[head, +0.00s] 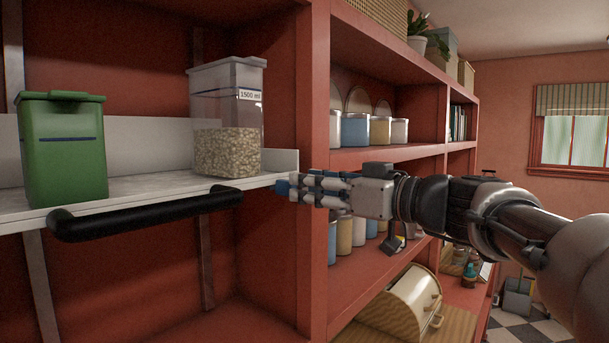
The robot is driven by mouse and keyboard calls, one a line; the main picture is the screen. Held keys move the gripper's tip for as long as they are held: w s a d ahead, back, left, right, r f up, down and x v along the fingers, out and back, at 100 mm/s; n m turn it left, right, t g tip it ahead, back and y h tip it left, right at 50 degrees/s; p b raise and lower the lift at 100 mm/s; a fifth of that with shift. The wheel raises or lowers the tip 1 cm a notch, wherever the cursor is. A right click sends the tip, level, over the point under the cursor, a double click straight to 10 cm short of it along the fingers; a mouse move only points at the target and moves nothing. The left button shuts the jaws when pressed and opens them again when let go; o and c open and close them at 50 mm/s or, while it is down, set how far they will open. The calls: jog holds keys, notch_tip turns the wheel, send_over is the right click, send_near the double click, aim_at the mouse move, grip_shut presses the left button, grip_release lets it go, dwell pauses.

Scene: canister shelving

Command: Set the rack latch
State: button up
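The rack is a white pull-out shelf (160,187) with a black padded bar handle (145,216) along its front. A green lidded canister (64,155) stands at its left, and a clear 1500 ml canister (227,125) partly filled with pale pieces stands at its right. My gripper (287,188) reaches in from the right, with its fingertips at the shelf's right end, by the red upright. A small blue piece shows at the fingertips; I cannot tell whether it is the latch or part of the fingers. No latch is clearly visible. The finger gap is not clear from this side.
The red upright (313,255) stands right behind my gripper. Shelves beyond hold several lidded jars (355,130), and a cream bread bin (402,302) sits low. Space in front of the black handle is clear.

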aim_at(288, 186)
jog(key=p+x, duration=0.1)
jog(key=x, duration=0.3)
jog(key=shift+c, duration=0.3)
grip_shut()
jog(key=shift+w, duration=0.1)
dwell(0.5)
